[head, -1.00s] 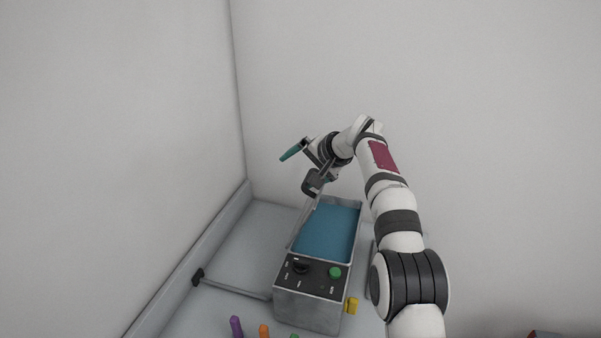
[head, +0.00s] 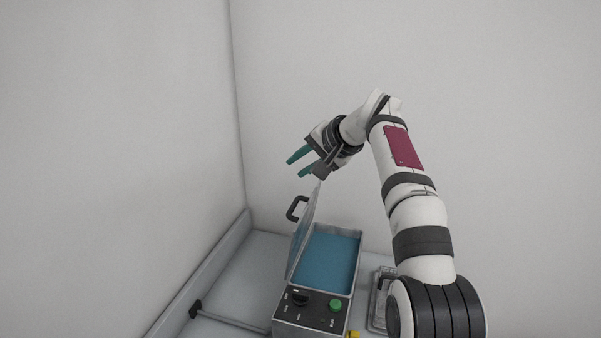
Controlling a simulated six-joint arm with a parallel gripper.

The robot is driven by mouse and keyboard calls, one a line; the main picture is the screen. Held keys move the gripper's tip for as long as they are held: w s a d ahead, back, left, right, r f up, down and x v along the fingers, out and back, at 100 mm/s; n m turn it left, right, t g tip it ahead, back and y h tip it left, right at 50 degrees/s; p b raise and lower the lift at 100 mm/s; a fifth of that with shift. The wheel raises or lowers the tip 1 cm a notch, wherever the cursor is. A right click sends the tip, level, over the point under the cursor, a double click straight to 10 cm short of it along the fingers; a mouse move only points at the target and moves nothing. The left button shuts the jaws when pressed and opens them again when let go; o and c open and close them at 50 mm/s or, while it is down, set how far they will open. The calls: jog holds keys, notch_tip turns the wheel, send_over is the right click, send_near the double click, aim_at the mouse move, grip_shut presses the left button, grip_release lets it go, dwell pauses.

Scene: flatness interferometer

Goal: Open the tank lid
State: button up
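The tank (head: 357,258) is a grey metal box with blue liquid inside. Its front panel has a dark knob and a green button. The tank lid (head: 305,232) stands steeply raised along the tank's left side, with its black handle (head: 295,209) facing left. The blue liquid (head: 329,259) is uncovered. My gripper (head: 298,163) is above the lid, with its two teal fingers apart and nothing between them. It is clear of the handle.
A grey wire basket or rack with a dark handle (head: 383,283) stands right of the tank, partly behind my arm. A rod (head: 232,319) runs from a black bracket on the left ledge towards the tank. A yellow piece (head: 353,334) shows at the bottom edge. Walls stand left and behind.

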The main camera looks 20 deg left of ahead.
jog(key=r, duration=0.2)
jog(key=s, duration=0.1)
jog(key=shift+s+d+r, duration=0.1)
jog(key=shift+d+r, duration=0.15)
jog(key=shift+r, duration=0.15)
jog(key=v, duration=1.5)
jog(key=shift+s+d+r, duration=0.2)
jog(key=shift+d, duration=0.1)
